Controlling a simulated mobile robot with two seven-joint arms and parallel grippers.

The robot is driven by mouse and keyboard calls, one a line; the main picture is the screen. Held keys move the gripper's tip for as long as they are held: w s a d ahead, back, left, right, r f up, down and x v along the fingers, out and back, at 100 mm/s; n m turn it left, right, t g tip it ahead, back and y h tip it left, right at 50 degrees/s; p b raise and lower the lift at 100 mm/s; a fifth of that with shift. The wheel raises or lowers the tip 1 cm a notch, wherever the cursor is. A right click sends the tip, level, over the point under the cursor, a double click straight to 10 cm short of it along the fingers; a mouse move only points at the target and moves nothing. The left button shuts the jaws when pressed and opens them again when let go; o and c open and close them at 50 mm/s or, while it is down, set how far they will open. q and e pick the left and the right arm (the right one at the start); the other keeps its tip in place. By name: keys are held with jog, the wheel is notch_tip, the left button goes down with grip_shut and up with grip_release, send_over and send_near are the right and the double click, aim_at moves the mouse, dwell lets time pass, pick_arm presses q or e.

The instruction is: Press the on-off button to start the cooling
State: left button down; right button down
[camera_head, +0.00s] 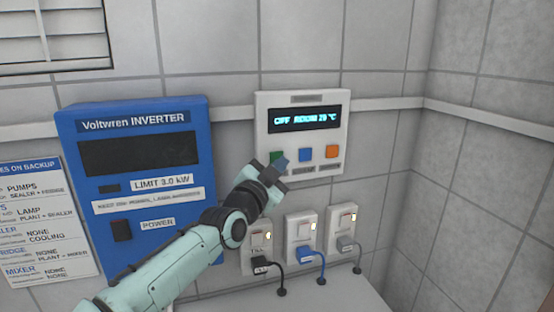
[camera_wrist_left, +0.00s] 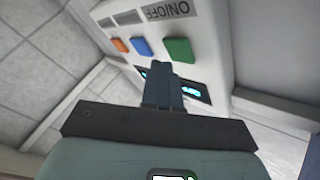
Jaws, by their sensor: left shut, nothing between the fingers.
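A white control panel (camera_head: 262,110) is on the wall, with a lit display (camera_head: 304,118) reading "OFF ROOM 29 °C". Below the display are a green button (camera_head: 275,156), a blue button (camera_head: 305,153) and an orange button (camera_head: 332,151). In the left wrist view an ON/OFF label (camera_wrist_left: 168,10) is beside the green button (camera_wrist_left: 178,51). My left gripper (camera_head: 276,167) is shut and empty, its tips close to the green button and partly covering it.
A blue Voltwren inverter (camera_head: 190,108) hangs left of the panel, with a notice sheet (camera_head: 40,215) beyond it. Below the panel are several switched sockets (camera_head: 300,228) with plugs and cords. A wall corner is to the right. A pale surface (camera_head: 320,290) lies below.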

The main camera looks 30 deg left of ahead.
dwell(0.8)
pick_arm(q)
jog(key=shift+w+a+b, duration=0.25)
jog(key=shift+a+b, duration=0.05)
jog(key=shift+b, duration=0.85)
jog(key=shift+w+a+b, duration=0.15)
jog(key=shift+a+b, duration=0.05)
jog(key=shift+b, duration=0.2)
jog(key=shift+w+a+f+b, duration=0.1)
jog(key=shift+a+b, duration=0.05)
jog(key=shift+b, duration=0.35)
dwell(0.4)
dwell(0.3)
jog(key=shift+d+p, duration=0.2)
jog(key=shift+p, duration=0.9)
jog(key=s+p, duration=0.1)
jog(key=p, duration=0.2)
jog(key=shift+d, duration=0.4)
